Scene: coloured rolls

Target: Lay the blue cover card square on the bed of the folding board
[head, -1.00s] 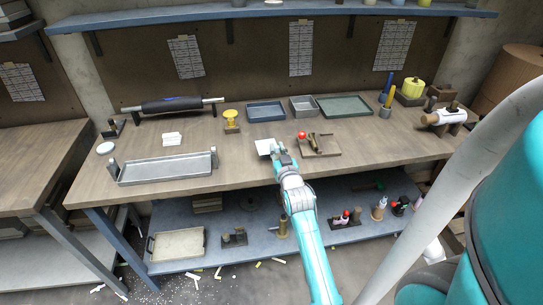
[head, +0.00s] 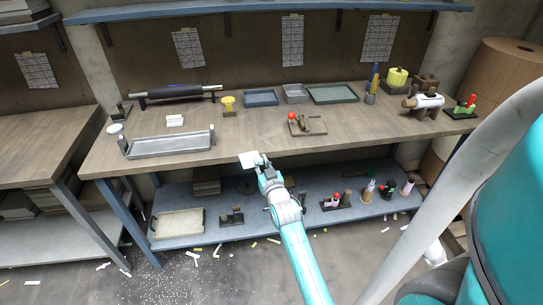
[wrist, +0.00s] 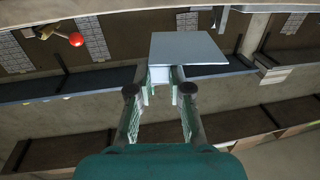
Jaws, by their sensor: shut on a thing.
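My gripper (head: 261,168) is shut on a thin pale card, the cover card (head: 248,159), at the bench's front edge in the head view. In the wrist view the fingers (wrist: 160,78) grip the card's near edge, and the card (wrist: 188,47) looks pale grey-blue, flat and sticking out beyond them. A grey metal board (head: 170,149) with an upright post at each end, which looks like the folding board, lies on the bench to the card's left. Its bed looks bare. The card is apart from it.
A small board with a red-knobbed lever (head: 307,125) is on the bench to the right of the card. A white stack (head: 175,120) and a yellow-topped stamp (head: 228,103) stand behind the grey board. The bench (head: 245,136) is clear between the two boards.

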